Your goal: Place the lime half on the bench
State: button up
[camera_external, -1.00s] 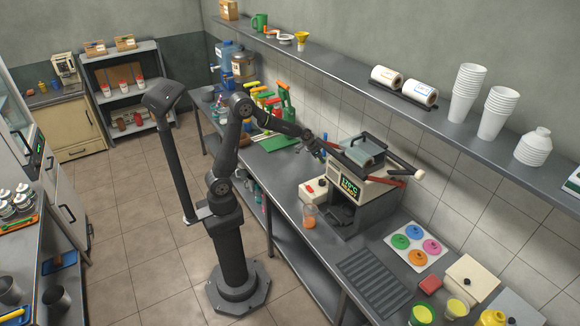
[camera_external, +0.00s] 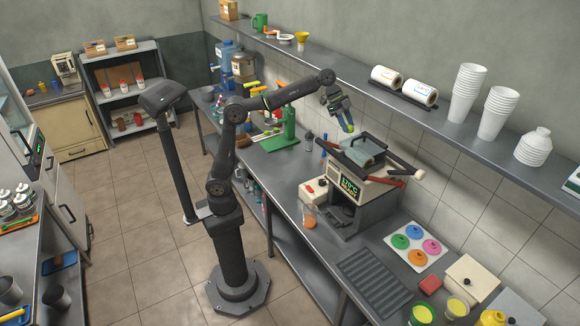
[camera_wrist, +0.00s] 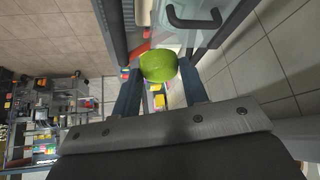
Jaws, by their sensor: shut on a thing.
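My gripper (camera_external: 349,128) is raised above the bench, behind and to the left of the press, with its fingers pointing down. It is shut on the lime half, a small green piece (camera_external: 350,128) at the fingertips. In the wrist view the round green lime half (camera_wrist: 158,66) sits between the two dark fingertips. The steel bench (camera_external: 262,165) runs along the wall below. The lime half is in the air, apart from the bench.
The press (camera_external: 368,195) with its green display stands close to my gripper. A green juicer stand (camera_external: 289,125) is to the left. An orange-filled cup (camera_external: 310,217) stands before the press. A wall shelf (camera_external: 420,108) runs above. Bare bench shows left of the press.

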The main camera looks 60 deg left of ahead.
jog(key=s+d+r+m+g, duration=0.1)
jog(key=s+d+r+m, duration=0.2)
jog(key=s+d, duration=0.75)
jog(key=s+d+f+g, duration=0.1)
jog(key=s+d+f, duration=0.1)
jog(key=d+f, duration=0.45)
jog(key=s+d+f+n+t, duration=0.1)
jog(key=s+d+f, duration=0.3)
jog(key=f, duration=0.9)
jog(key=s+d+f, duration=0.3)
jog(key=d+f, duration=0.2)
jog(key=f, duration=0.8)
jog(key=s+d+f+n+t, duration=0.1)
jog(key=s+d+f, duration=0.3)
jog(key=f, duration=0.9)
jog(key=w+f, duration=0.2)
jog(key=w, duration=0.2)
jog(key=w+f, duration=0.3)
jog(key=w, duration=0.1)
jog(key=w+f, duration=0.3)
jog(key=w, duration=0.1)
jog(key=shift+f, duration=1.9)
jog(key=shift+f, duration=0.1)
jog(key=o, duration=1)
jog(key=shift+c, duration=0.2)
